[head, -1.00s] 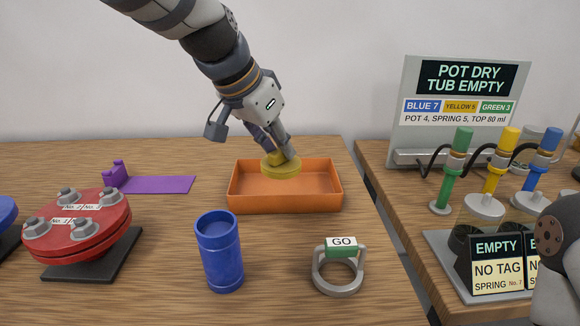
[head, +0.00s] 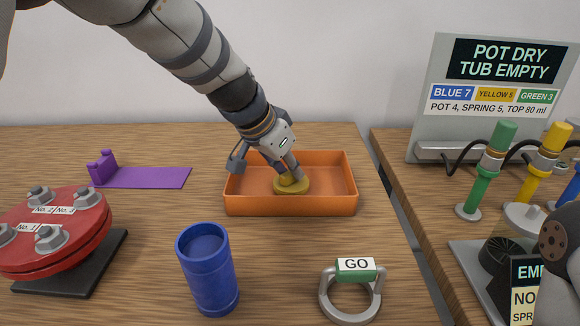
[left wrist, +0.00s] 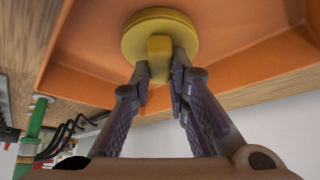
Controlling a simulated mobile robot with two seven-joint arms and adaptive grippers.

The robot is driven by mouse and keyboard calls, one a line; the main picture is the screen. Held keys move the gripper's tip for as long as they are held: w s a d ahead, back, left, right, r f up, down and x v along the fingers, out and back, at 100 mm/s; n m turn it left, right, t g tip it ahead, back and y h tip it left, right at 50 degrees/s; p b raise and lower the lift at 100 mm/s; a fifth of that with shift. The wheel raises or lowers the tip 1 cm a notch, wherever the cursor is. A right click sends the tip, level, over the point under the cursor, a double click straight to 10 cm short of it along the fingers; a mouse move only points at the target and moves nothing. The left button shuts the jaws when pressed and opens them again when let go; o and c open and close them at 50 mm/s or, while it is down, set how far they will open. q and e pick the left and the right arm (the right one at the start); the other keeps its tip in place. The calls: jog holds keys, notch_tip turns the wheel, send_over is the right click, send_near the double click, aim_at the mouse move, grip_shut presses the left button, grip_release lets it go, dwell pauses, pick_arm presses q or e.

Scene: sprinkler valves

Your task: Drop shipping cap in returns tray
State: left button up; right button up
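The yellow shipping cap (head: 291,188) is a round disc with a raised tab. It is inside the orange returns tray (head: 290,207), low over or on its floor; I cannot tell which. In the left wrist view the cap (left wrist: 160,29) shows against the orange tray (left wrist: 245,30). My left gripper (head: 292,174) reaches down into the tray from the upper left. In the left wrist view its fingers (left wrist: 160,72) stand on both sides of the tab, shut on it. My right gripper is not in view.
A blue cylinder (head: 209,275) and a grey ring with a GO tag (head: 352,292) stand in front of the tray. A red flanged disc (head: 55,232) and purple holder (head: 140,177) are at left. A sign (head: 490,100) and colored valves stand on the right table.

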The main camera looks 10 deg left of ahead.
aim_at(279, 189)
pick_arm(q)
jog(key=o, duration=0.4)
jog(key=shift+s+r, duration=0.15)
jog(key=shift+r, duration=0.15)
jog(key=p+v, duration=0.1)
jog(key=v, duration=0.5)
jog(key=shift+r, duration=0.4)
jog(key=v, duration=0.5)
jog(key=shift+s+a, duration=0.15)
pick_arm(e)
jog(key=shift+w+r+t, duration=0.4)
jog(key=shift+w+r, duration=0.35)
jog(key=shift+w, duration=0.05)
pick_arm(q)
jog(key=shift+f, duration=0.1)
